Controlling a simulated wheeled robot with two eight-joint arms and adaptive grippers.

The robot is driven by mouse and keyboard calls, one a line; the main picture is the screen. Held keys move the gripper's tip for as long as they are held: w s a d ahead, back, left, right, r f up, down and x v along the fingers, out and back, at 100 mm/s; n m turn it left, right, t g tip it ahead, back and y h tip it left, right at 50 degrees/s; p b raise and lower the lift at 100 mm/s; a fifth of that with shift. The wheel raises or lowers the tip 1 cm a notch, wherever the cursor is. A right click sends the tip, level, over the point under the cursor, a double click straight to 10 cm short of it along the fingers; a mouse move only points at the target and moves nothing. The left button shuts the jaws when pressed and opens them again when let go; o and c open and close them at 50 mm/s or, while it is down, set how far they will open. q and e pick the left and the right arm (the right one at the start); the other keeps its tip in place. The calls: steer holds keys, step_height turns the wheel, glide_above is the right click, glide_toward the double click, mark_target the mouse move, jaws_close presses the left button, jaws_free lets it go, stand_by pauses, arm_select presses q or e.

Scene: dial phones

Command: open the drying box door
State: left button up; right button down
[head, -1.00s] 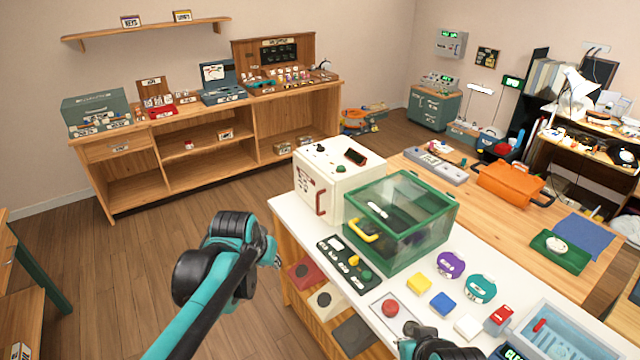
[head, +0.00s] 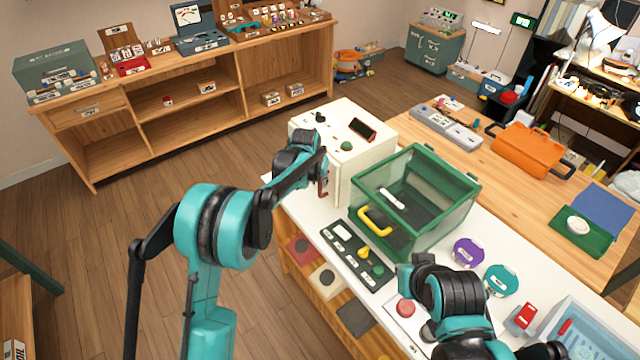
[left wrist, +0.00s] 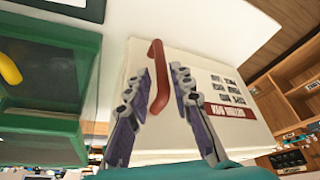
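The drying box looks to be the white box (head: 360,128) on the white counter, with a red handle (head: 324,186) on its front. The handle also shows in the left wrist view (left wrist: 158,78), beside dark print and a red label on the white door (left wrist: 205,110). My left gripper (head: 318,172) is at the front of this box. In the left wrist view its two fingers (left wrist: 160,85) are apart, one on each side of the handle. I cannot tell if either touches it. The door looks shut.
A green clear-sided box (head: 430,190) with a yellow handle (head: 374,221) stands just right of the white box. A black switch panel (head: 358,255) lies in front of it. Purple (head: 468,253) and teal (head: 502,281) discs lie farther right. Floor left of the counter is clear.

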mark_target(319, 183)
arm_select(q)
steer(key=x, duration=0.4)
steer(key=shift+w+f+b, duration=0.1)
steer(key=shift+f+b, duration=0.15)
steer(key=shift+b, duration=0.05)
jaws_close()
